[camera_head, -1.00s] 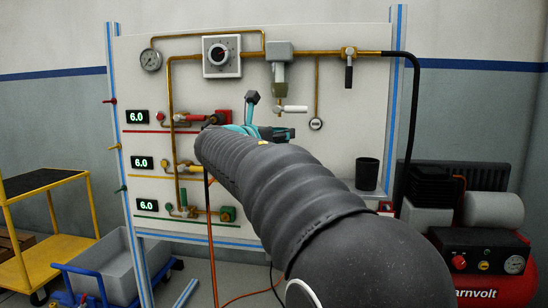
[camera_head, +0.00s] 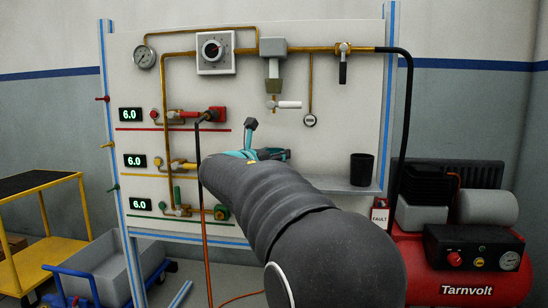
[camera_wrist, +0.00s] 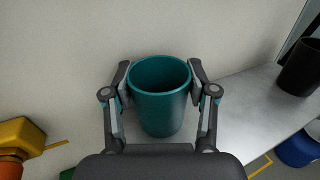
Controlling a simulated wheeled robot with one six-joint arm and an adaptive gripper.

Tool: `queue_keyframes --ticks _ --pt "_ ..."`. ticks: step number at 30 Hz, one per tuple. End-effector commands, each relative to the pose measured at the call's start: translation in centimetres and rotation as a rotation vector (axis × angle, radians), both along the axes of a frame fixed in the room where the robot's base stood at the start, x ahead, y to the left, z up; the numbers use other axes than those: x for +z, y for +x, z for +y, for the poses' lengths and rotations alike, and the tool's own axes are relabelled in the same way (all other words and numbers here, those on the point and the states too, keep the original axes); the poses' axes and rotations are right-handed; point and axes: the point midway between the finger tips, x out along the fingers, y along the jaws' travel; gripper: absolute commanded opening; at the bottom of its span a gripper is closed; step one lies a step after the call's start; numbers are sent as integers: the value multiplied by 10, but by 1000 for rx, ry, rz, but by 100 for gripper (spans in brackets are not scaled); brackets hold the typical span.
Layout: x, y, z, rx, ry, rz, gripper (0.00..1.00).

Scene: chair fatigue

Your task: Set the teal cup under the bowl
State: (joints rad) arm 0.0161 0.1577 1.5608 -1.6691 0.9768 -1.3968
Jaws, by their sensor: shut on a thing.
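The teal cup (camera_wrist: 160,97) is upright between the two fingers of my gripper (camera_wrist: 160,78) in the wrist view. The fingers are shut on its sides, and its open rim faces the camera. I cannot tell whether its base touches the grey shelf (camera_wrist: 236,100). The bowl (camera_head: 274,87) hangs below a grey block on the panel in the head view, with a white-handled drain (camera_head: 288,104) beneath it. My arm hides most of the gripper and cup in the head view, lower than the bowl and slightly left of it.
A black cup (camera_head: 361,169) stands on the shelf's right part; it also shows in the wrist view (camera_wrist: 300,70). Valves and pipes (camera_head: 190,114) project from the panel at left. A black hose (camera_head: 407,120) runs down the right side. A red compressor (camera_head: 470,287) stands at right.

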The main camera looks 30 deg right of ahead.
Motion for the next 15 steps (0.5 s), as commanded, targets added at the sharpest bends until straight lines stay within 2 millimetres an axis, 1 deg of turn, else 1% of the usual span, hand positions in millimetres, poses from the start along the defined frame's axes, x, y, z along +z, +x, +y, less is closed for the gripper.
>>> queue_keyframes --ticks 5,10,11,12,13,14,15 --pt "2 0 0 0 0 -1 34" --pt "-3 -1 0 0 0 -1 34" --pt "-2 -1 0 0 0 -1 62" --pt "-2 -1 0 0 0 -1 72" --pt "-2 -1 0 0 0 -1 80" --pt "-2 -1 0 0 0 -1 82" --pt "-2 -1 0 0 0 -1 82"
